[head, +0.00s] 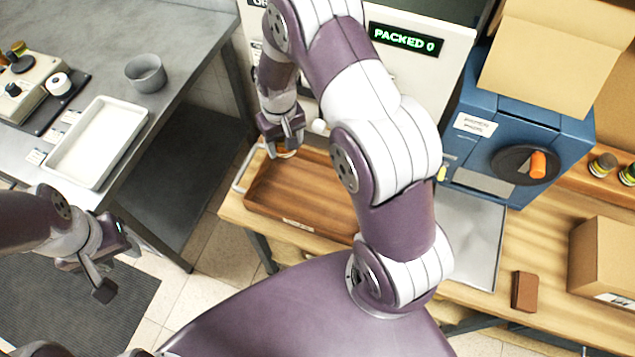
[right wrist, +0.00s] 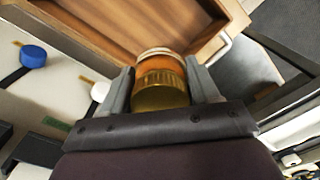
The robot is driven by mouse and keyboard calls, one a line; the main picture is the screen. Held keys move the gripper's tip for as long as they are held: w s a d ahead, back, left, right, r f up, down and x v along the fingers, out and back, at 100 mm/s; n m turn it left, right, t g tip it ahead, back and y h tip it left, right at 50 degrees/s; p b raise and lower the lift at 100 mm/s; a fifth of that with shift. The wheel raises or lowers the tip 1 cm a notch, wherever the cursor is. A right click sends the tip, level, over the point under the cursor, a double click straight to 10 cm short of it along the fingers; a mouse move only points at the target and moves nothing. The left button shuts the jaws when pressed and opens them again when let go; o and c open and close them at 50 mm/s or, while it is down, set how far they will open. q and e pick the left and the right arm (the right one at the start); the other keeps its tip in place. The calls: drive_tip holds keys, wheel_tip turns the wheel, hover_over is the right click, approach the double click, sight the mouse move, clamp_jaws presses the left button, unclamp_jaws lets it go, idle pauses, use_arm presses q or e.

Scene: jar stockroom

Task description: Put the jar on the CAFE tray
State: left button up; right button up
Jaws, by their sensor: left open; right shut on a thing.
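The jar (right wrist: 160,88) has a gold lid and amber contents. It sits between both fingers of my right gripper (right wrist: 159,68), which is shut on it. In the head view my right gripper (head: 283,138) hangs at the back left part of a wooden tray (head: 315,190), with the jar mostly hidden below it. The wooden tray also shows just beyond the jar in the right wrist view (right wrist: 110,30). The label on its front edge is too small to read. I cannot tell whether the jar touches the tray. My left gripper (head: 104,272) is open and empty, over the floor.
A white tray (head: 98,143) and a grey bowl (head: 146,73) stand on the grey bench at left. A blue machine (head: 520,140) stands right of the wooden tray, near a cardboard box (head: 607,258) and a brown block (head: 524,291). A display reads PACKED 0 (head: 405,39).

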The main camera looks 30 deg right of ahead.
drive_tip(key=f+b, duration=0.2)
drive_tip(key=a+f+b, duration=0.1)
drive_tip(key=b, duration=0.1)
drive_tip(key=shift+s+f, duration=0.1)
drive_tip(key=shift+f, duration=0.25)
drive_tip(key=d+f+b, duration=0.1)
drive_tip(key=f+b, duration=0.1)
drive_tip(key=b, duration=0.4)
drive_tip(key=n+b, duration=0.3)
drive_tip(key=b, duration=1.1)
hover_over(314, 195)
wheel_tip(314, 195, down, 6)
drive_tip(key=shift+s+a, duration=0.15)
use_arm(q)
wheel_tip(314, 195, down, 26)
drive_tip(key=shift+a+r, duration=0.15)
drive_tip(key=shift+a, duration=0.3)
use_arm(e)
wheel_tip(314, 195, down, 6)
drive_tip(key=shift+r, duration=0.2)
drive_tip(key=shift+f, duration=0.1)
drive_tip(key=shift+f, duration=0.15)
drive_tip(key=o, duration=1.3)
